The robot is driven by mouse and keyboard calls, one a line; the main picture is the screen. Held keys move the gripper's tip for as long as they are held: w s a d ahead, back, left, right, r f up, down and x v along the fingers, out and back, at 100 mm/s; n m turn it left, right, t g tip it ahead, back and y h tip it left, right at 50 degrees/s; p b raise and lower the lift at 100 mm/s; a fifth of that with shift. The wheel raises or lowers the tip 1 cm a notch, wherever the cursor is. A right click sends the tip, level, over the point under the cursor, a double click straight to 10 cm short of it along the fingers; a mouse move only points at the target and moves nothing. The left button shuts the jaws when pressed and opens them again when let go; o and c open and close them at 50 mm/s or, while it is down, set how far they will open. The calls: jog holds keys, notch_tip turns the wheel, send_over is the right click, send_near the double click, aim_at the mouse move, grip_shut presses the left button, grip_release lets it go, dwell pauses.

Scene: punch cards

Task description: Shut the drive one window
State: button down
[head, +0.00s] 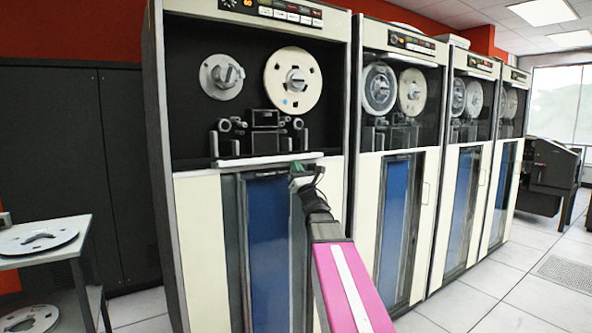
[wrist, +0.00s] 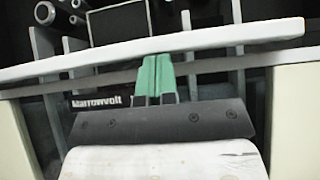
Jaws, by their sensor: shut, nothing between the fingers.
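The nearest tape drive (head: 190,215) stands at the left of the row, with two reels and dark machinery in its upper bay. A white horizontal bar (head: 240,161) runs across the bottom of this bay, apparently the window's edge; it crosses the wrist view (wrist: 240,42) too. The reels look clear, without the haze seen over the other drives' reels. My gripper (head: 301,169) is at the bar's right part, its green fingertips (wrist: 158,72) shut together and empty. The tips overlap the bar's lower edge in the wrist view; contact cannot be told.
More tape drives (head: 400,170) stand in a row to the right. A grey side table (head: 45,238) with a reel stands at the left, before dark cabinets (head: 75,150). Tiled floor (head: 470,300) is clear at the right. A dark machine (head: 555,170) stands far right.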

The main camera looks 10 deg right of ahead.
notch_tip(320, 180, up, 45)
jog(key=shift+f, duration=0.2)
jog(key=shift+w, duration=0.1)
dwell(0.3)
